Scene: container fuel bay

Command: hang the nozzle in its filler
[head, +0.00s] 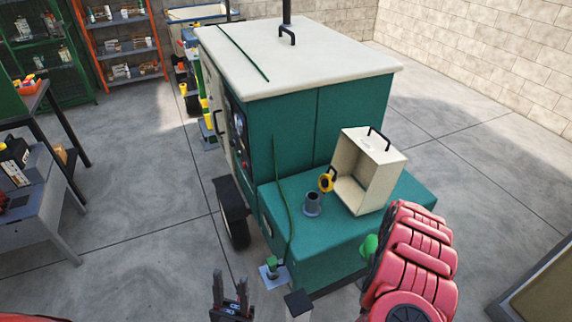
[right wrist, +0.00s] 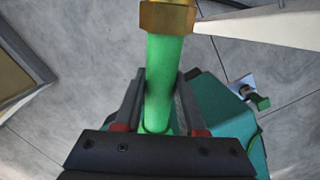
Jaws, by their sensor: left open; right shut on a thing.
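The nozzle is green with a brass collar (right wrist: 167,16), and its green grip (right wrist: 160,80) lies between the fingers of my right gripper (right wrist: 160,90), which is shut on it. In the head view a green part of the nozzle (head: 369,246) shows beside my red right arm; the arm hides the rest and the right gripper. The filler (head: 312,204) is a short grey neck with a dark open mouth on the green tank top, left of and apart from the nozzle. A yellow cap (head: 326,182) stands beside its mouth. My left gripper (head: 230,297) is open and empty at the bottom.
A cream open box (head: 378,172) with a black handle stands right behind the filler. The green generator (head: 300,125) with its cream roof rises behind. A small green fitting on a pale plate (head: 273,272) is in front, with a thin green line rising beside it. Shelves stand at upper left.

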